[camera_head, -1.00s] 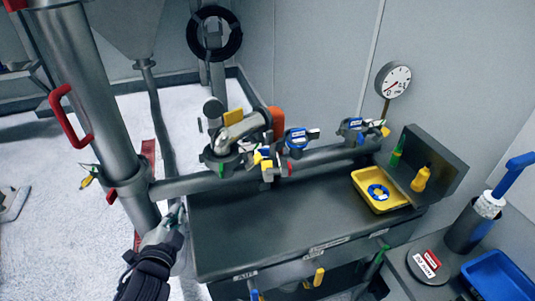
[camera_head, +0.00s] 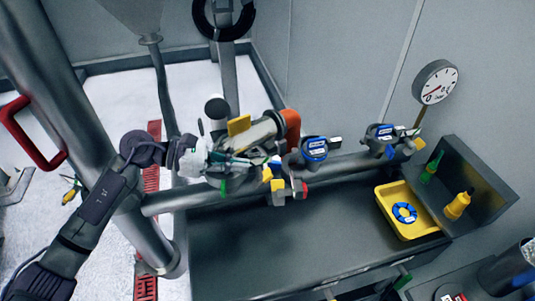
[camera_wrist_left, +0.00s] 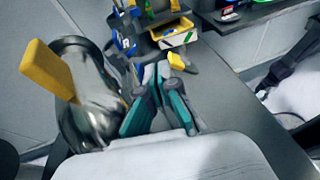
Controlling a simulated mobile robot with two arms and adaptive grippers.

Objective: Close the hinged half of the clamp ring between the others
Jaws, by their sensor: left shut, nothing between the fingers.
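A row of fittings sits along the horizontal steel pipe (camera_head: 350,165). The middle clamp (camera_head: 285,190) is a grey ring with a yellow piece and a red piece; I cannot tell how far its hinged half stands open. My left gripper (camera_head: 262,163) is shut and empty at the pipe, just left of that clamp, and hides part of the fitting behind it. In the left wrist view its teal fingers (camera_wrist_left: 156,72) lie together, with a yellow-ended part (camera_wrist_left: 177,61) beyond them. Contact cannot be told. My right gripper is not in view.
Blue-topped fittings (camera_head: 315,149) are to the right. A yellow tray (camera_head: 385,205) lies on the bench; the bench top (camera_head: 250,245) before it is clear.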

